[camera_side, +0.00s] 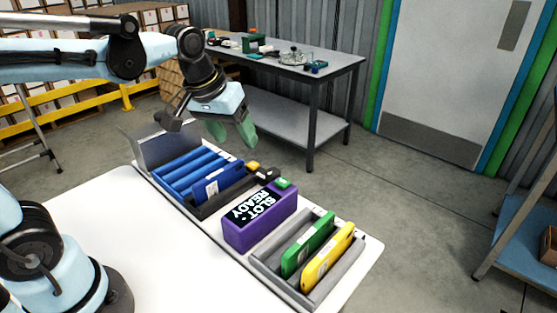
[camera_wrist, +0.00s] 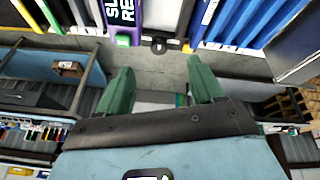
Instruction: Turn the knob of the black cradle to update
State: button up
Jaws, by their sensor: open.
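The black cradle (camera_side: 222,203) is a dark, narrow tray between the blue rack and the purple box in the side view. A small dark block (camera_side: 267,173), which looks like its knob, sits at its far end. In the wrist view a dark knob-like part (camera_wrist: 160,45) with a light mark shows beyond my fingers. The purple box (camera_side: 258,229) has a screen reading "SLOT READY". My gripper (camera_side: 235,139) has green fingers, is open and empty, and hangs above the far side of the table. In the wrist view the fingers (camera_wrist: 158,72) are spread apart, not touching the knob.
Small yellow (camera_side: 253,165) and green (camera_side: 283,183) parts flank the dark block. The white table's near left is clear.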

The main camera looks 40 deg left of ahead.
jog(key=w+n+g, duration=0.2)
jog(key=w, duration=0.4)
jog(key=n+g, duration=0.2)
jog(key=n, duration=0.1)
send_over(273, 171)
notch_tip(273, 171, down, 3)
notch_tip(273, 171, down, 12)
jog(key=shift+r, duration=0.1)
jog(key=c, duration=1.1)
jog(key=shift+o, duration=0.2)
